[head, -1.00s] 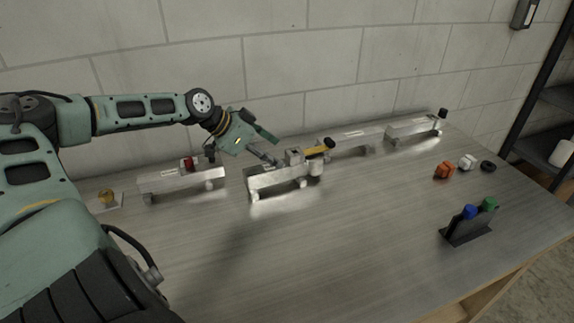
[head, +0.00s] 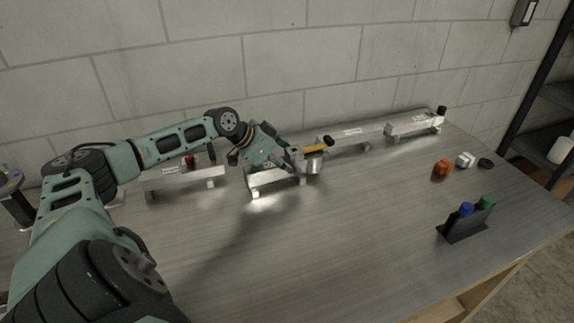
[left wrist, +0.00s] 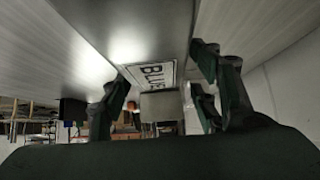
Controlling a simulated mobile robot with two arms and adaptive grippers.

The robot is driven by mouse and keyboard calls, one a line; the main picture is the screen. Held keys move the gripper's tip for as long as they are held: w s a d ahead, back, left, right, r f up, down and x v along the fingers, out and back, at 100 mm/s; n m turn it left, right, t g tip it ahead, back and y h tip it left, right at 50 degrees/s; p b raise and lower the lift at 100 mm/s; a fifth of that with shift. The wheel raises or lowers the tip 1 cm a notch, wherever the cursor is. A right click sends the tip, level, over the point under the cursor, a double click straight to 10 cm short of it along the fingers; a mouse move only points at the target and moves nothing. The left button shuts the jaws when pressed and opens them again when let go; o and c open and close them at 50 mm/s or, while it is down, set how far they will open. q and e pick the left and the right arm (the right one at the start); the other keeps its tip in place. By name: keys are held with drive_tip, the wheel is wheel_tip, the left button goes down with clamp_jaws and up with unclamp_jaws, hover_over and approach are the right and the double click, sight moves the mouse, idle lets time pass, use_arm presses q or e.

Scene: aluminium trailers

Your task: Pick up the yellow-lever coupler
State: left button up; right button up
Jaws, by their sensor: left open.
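The yellow-lever coupler (head: 316,148) sits at the right end of the middle aluminium trailer (head: 267,183) in the head view, with its black knob pointing right. My left gripper (head: 288,162) is over that trailer, just left of the yellow lever, and partly hides the trailer's top. In the left wrist view my left gripper (left wrist: 162,95) is open, with its dark fingers apart on either side of a grey block (left wrist: 161,106) and a label reading BLUE (left wrist: 152,75). I cannot tell whether a finger touches anything. The yellow lever is not clear in that view. My right gripper is not in view.
Other trailers stand at left (head: 183,180) and at the back right (head: 412,125). An orange piece (head: 442,168), a white piece (head: 464,159) and a black ring (head: 486,163) lie at right. A black holder (head: 465,228) has blue and green caps. The table's front middle is clear.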

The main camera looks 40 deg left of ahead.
use_arm(q)
drive_tip(key=shift+c, duration=0.3)
clamp_jaws()
idle(0.3)
drive_tip(key=shift+w+r, duration=0.1)
